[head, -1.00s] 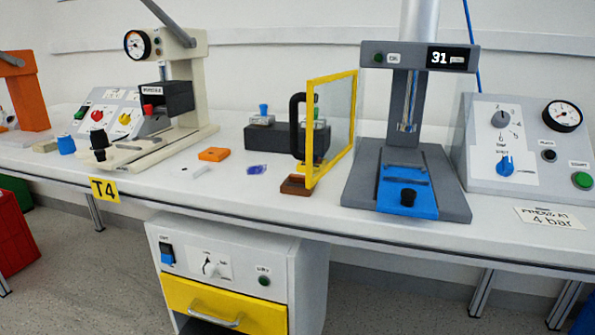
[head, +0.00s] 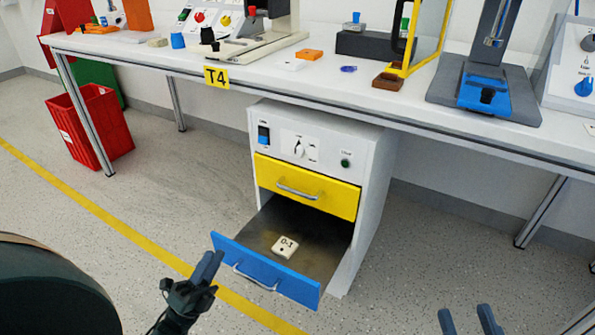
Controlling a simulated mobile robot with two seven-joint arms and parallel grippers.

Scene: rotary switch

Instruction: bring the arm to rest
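My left gripper (head: 208,265) is at the lower left, in front of the left end of an open blue drawer (head: 262,268). Its two dark fingers look close together, and I cannot tell whether a gap lies between them. It seems to hold nothing. My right gripper (head: 467,319) is at the bottom edge, right of the drawer, with two separated fingers and nothing between them. A rotary switch (head: 299,148) with a dark pointer is on the front of the white cabinet (head: 372,165), above a closed yellow drawer (head: 306,186).
A white block marked 0-1 (head: 285,247) lies inside the open drawer, which juts out from the cabinet. The workbench (head: 240,74) carries several devices. A red bin (head: 92,127) stands at the left. The floor right of the cabinet is clear.

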